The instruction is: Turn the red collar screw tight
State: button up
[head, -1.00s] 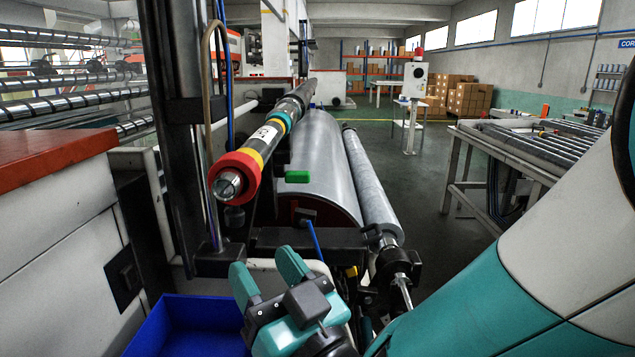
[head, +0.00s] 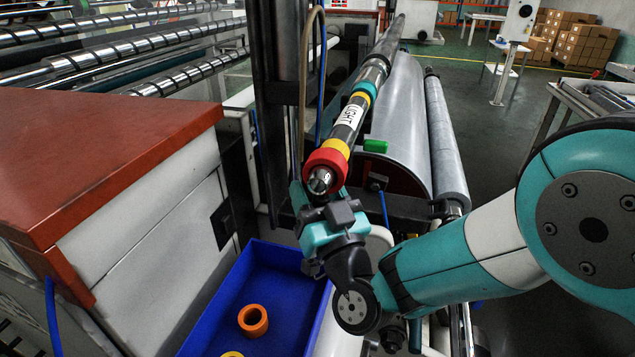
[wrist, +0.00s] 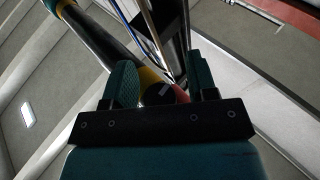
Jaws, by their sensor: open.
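The red collar (head: 326,160) sits at the near end of a long shaft (head: 349,118) marked "LIGHT", with a yellow ring behind it and a bare metal tip (head: 319,182) in front. In the head view my gripper (head: 316,194) is just below the collar, its teal fingers pointing up. The fingers are partly hidden by the gripper body and the shaft end. In the wrist view my gripper (wrist: 164,78) is open, with the yellow ring, a sliver of the red collar (wrist: 182,95) and a dark round part between or beyond the fingers. I cannot make out the screw itself or any contact.
A blue bin (head: 285,290) below holds an orange ring (head: 253,320) and part of a yellow one. A red-topped cabinet (head: 110,150) stands at left. A dark upright post (head: 278,90) is close to the shaft's left. A large grey roll (head: 405,125) lies behind.

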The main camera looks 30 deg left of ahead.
jog(key=c, duration=0.9)
jog(key=shift+c, duration=0.2)
